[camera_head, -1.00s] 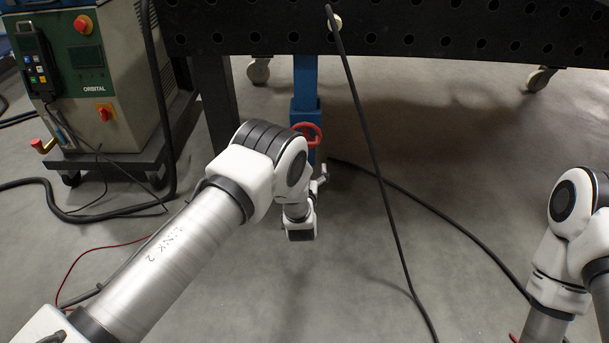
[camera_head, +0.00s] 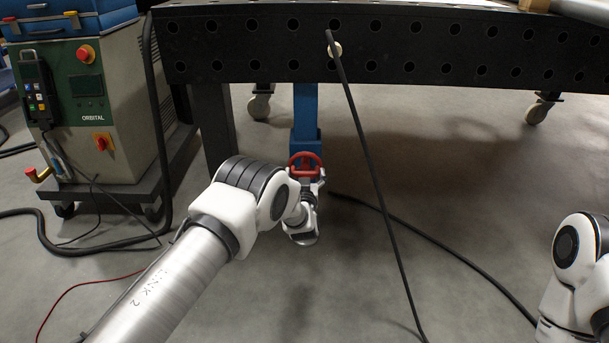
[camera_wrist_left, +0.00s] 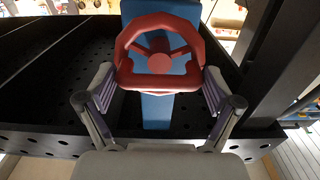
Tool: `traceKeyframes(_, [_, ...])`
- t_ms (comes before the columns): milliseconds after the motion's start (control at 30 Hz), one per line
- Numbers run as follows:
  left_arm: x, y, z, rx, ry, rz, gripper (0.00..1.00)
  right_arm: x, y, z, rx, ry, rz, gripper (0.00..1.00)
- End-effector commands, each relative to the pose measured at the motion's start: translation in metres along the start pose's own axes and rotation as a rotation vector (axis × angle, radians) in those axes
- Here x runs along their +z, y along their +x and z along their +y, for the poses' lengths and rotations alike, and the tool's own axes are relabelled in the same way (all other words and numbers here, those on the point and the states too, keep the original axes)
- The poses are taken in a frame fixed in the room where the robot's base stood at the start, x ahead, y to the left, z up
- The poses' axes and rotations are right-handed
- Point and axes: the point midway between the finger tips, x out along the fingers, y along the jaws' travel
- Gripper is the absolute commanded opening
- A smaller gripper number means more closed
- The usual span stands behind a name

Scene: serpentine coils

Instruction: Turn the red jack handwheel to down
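The red jack handwheel (camera_head: 305,158) is mounted on the blue jack column (camera_head: 306,108) below the front of the dark table. In the left wrist view the handwheel (camera_wrist_left: 160,52) shows as a rounded ring with spokes and a hub, in front of the blue column (camera_wrist_left: 157,112). My left gripper (camera_head: 309,178) is at the handwheel. In the wrist view its two fingers (camera_wrist_left: 158,84) are spread, one on each side of the wheel's lower rim. I cannot tell whether they touch it. My right gripper is out of view; only part of my right arm shows.
The dark perforated table (camera_head: 390,50) overhangs the jack. A black cable (camera_head: 372,165) hangs from its front, right of the handwheel, down to the floor. A green-and-beige welding unit (camera_head: 95,110) stands on a cart at the left. The floor right of the cable is mostly clear.

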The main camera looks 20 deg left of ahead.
Motion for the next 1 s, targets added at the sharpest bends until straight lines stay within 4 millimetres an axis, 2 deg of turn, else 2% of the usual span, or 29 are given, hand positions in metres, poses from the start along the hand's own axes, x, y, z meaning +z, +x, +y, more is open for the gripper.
traceKeyframes(167, [-0.0008, 0.0004, -0.0018, -0.004, 0.01, 0.0, 0.56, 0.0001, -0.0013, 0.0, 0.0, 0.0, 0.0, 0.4])
traceKeyframes(333, [-0.0005, 0.0004, -0.0023, -0.005, 0.096, -0.001, 0.56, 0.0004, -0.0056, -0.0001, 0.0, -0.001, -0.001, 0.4])
traceKeyframes(533, [0.0001, 0.0005, -0.0027, -0.006, 0.095, 0.0, 0.56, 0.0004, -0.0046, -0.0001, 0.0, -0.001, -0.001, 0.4])
traceKeyframes(567, [0.0, 0.0005, -0.0027, -0.006, 0.095, 0.0, 1.0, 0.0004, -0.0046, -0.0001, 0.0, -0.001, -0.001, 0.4])
traceKeyframes(867, [0.0, 0.0002, -0.0017, -0.004, 0.095, 0.0, 1.0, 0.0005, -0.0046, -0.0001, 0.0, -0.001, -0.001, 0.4])
traceKeyframes(1000, [0.0002, -0.0074, -0.0006, -0.002, 0.095, -0.002, 1.0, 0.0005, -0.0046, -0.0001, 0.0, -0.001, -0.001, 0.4])
